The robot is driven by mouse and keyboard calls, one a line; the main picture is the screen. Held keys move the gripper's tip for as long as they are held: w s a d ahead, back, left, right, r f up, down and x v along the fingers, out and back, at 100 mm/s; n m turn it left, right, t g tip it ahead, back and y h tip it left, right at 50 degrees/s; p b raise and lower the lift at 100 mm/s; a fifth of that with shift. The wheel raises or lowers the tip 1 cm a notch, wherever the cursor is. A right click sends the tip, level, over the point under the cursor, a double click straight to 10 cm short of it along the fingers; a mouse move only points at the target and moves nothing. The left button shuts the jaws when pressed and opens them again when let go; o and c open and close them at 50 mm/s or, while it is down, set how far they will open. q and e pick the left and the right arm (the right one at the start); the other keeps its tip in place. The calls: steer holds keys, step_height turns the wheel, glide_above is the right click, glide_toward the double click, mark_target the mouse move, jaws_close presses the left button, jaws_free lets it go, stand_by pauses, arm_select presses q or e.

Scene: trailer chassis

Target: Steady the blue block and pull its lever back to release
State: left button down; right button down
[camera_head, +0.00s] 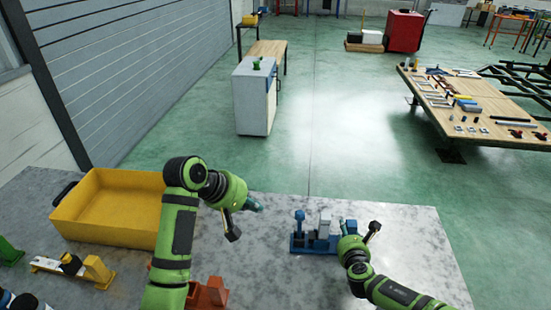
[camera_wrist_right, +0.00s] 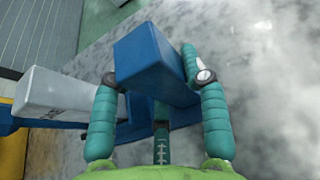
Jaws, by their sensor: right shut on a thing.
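The blue block (camera_head: 299,243) stands on the grey table near its middle. A blue upright lever with a rounded top (camera_head: 299,222) rises from its left end, and a pale grey upright piece (camera_head: 324,222) stands in its middle. My right gripper (camera_head: 345,230) is at the block's right end. In the right wrist view, the right gripper's teal fingers (camera_wrist_right: 155,78) are closed around a blue upright part (camera_wrist_right: 150,58) of the block. The pale grey piece (camera_wrist_right: 65,95) shows to the left there. My left gripper (camera_head: 254,204) is left of the lever, apart from it; its finger gap is unclear.
A yellow bin (camera_head: 110,207) stands at the left of the table. An orange-red fixture (camera_head: 207,293) sits at the front, behind my left arm. A yellow and white fixture (camera_head: 72,269) is at the front left. The tabletop right of the block is clear.

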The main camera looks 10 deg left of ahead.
steer(key=c, duration=0.6)
jaws_free()
steer(key=p+v, duration=0.2)
steer(key=p, duration=0.1)
steer(key=shift+s+r, duration=0.2)
steer(key=shift+r, duration=0.05)
steer(key=shift+s+d, duration=0.1)
steer(key=shift+s, duration=0.3)
steer(key=shift+v, duration=1.95)
steer(key=shift+s+r, duration=0.15)
steer(key=shift+s, duration=0.3)
steer(key=o, duration=0.6)
steer(key=shift+w, duration=0.1)
steer(key=shift+c, duration=0.2)
